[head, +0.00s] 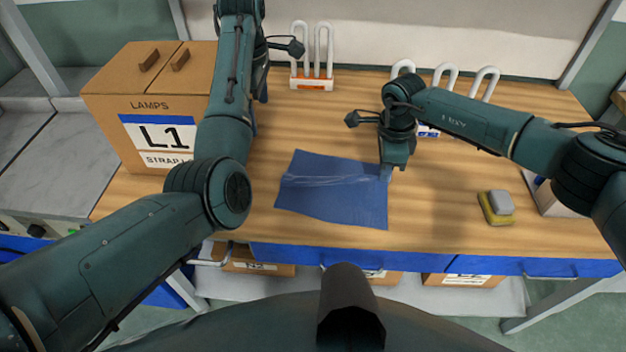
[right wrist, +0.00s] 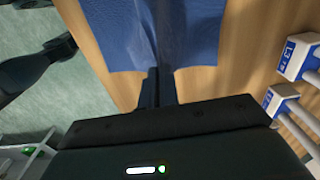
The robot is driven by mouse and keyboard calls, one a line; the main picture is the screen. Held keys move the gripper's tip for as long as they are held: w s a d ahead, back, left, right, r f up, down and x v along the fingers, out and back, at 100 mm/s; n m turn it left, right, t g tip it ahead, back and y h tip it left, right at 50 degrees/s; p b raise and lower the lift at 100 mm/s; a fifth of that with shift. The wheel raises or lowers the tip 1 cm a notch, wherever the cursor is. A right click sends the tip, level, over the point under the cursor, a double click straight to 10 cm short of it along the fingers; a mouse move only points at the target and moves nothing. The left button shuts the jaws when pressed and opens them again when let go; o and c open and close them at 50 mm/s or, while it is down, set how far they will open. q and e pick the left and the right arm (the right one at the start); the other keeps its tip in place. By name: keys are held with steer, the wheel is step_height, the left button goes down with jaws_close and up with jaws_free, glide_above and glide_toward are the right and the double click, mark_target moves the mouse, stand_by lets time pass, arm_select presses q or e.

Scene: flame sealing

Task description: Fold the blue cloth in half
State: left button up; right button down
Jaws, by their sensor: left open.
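The blue cloth (head: 330,200) lies spread on the wooden table in front of me, with a pale crease or ridge running across it towards my right gripper. My right gripper (head: 387,172) points down at the cloth's right edge. In the right wrist view the fingers (right wrist: 158,88) are close together on the edge of the cloth (right wrist: 195,35), which rises in a ridge from them. My left gripper (head: 263,97) is open and empty, behind and left of the cloth, partly hidden by my left arm.
A cardboard lamp box (head: 108,103) stands at the left. A rack of white U-shaped lamps (head: 312,82) stands at the back; more lamps (head: 487,80) are behind my right arm. A yellow and grey sponge (head: 497,207) lies at the right. The table's blue front edge (head: 450,263) is near the cloth.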

steer(key=shift+c, duration=1.4)
jaws_free()
steer(key=shift+r, duration=0.1)
step_height(320, 180, up, 5)
steer(key=shift+r, duration=0.15)
stand_by(0.5)
